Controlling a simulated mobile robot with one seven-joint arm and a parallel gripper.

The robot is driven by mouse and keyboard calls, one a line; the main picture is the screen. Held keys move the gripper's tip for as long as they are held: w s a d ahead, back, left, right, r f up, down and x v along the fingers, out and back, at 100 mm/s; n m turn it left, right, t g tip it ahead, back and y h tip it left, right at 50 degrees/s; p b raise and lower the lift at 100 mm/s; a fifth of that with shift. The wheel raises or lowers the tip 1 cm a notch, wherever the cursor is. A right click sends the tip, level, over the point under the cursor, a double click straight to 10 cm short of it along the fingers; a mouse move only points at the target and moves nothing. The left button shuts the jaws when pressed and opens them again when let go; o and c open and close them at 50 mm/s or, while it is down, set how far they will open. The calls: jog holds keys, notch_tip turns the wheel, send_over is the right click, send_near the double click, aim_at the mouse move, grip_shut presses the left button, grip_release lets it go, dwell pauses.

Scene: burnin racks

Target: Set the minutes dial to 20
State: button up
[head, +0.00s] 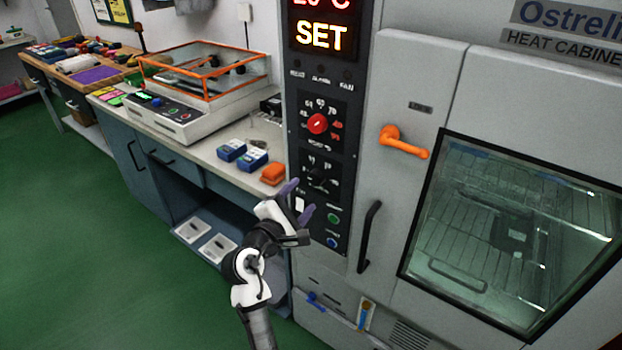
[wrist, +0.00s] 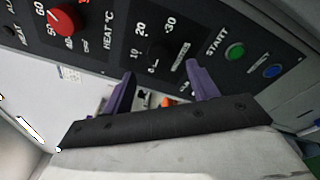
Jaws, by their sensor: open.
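The minutes dial (head: 318,180) is a black knob on the black control panel (head: 345,115) of the heat cabinet, below the red heat knob (head: 317,123). In the wrist view the minutes dial (wrist: 158,54) is dark on dark, with 10, 20 and 30 printed around it. I cannot tell which number it points at. My gripper (head: 297,201) is open, its two purple fingers spread in front of the panel, just below and left of the dial. In the wrist view the fingertips (wrist: 160,70) lie either side of the dial's lower part, with no clear contact.
A green START button (wrist: 235,51) and a blue button (wrist: 272,71) sit beside the dial. A black handle (head: 369,236) and an orange latch (head: 404,143) stick out to the right. Orange and blue blocks (head: 252,160) lie on the bench at left. The green floor is clear.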

aim_at(314, 181)
jog(key=p+x, duration=0.1)
jog(key=x, duration=0.6)
jog(key=shift+a, duration=0.1)
jog(key=c, duration=1)
